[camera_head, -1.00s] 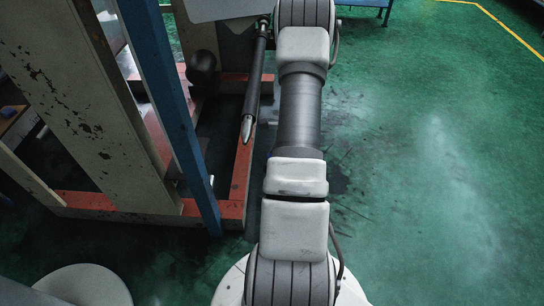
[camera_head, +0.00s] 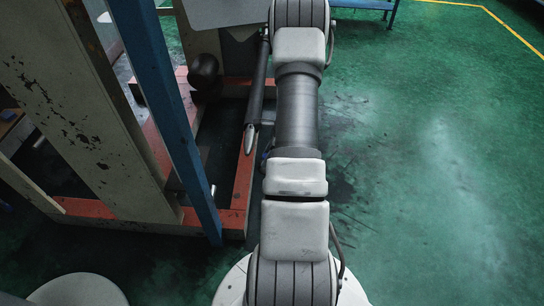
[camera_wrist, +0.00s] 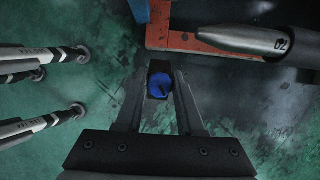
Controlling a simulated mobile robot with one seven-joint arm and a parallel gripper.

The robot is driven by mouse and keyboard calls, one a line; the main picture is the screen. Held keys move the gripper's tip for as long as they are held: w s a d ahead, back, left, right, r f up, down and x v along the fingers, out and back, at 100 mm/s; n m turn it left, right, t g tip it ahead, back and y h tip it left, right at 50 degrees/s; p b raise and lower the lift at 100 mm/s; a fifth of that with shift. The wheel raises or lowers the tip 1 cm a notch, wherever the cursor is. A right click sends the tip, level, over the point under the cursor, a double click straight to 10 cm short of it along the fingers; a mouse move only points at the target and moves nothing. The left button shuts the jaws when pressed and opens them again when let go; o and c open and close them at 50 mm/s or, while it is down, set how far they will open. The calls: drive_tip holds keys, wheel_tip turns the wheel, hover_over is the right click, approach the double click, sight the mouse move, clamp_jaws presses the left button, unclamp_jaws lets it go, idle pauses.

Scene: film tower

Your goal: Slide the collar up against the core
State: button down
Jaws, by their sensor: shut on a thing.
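My gripper (camera_wrist: 159,88) is shut on a small blue piece (camera_wrist: 159,85) with a dark opening in it, seen between the fingertips in the wrist view. It may be the collar; I cannot tell for sure. In the head view my arm hides the gripper. A dark shaft with a tapered grey tip (camera_head: 250,138) runs along the left of my arm. I cannot make out the core in either view.
A cream post (camera_head: 85,120) and a blue post (camera_head: 165,110) stand left of my arm, above a red base frame (camera_head: 243,185). A dark round knob (camera_head: 204,68) is behind them. Several banded rods (camera_wrist: 40,52) enter at the wrist view's left. Green floor at right is open.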

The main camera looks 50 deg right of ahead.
sight(251, 127)
drive_tip(key=shift+w+a, duration=2.25)
drive_tip(key=shift+w, duration=0.75)
drive_tip(key=shift+w+d+p, duration=0.25)
drive_tip(key=shift+w+d, duration=0.75)
drive_tip(key=shift+d, duration=0.2)
drive_tip(key=shift+w+d+p, duration=0.2)
drive_tip(key=shift+w+d, duration=0.8)
drive_tip(key=shift+d, duration=0.15)
drive_tip(key=shift+w+d+b, duration=0.75)
drive_tip(key=shift+w+d, duration=0.8)
drive_tip(key=shift+d, duration=0.3)
drive_tip(key=w+d+b, duration=0.3)
drive_tip(key=d, duration=0.1)
drive_tip(key=shift+w+f+b, duration=0.2)
drive_tip(key=shift+f+b, duration=0.1)
drive_tip(key=shift+b, duration=0.05)
drive_tip(key=shift+w+d+r, duration=0.15)
drive_tip(key=shift+w+d, duration=0.05)
drive_tip(key=shift+d, duration=0.05)
drive_tip(key=shift+r, duration=0.15)
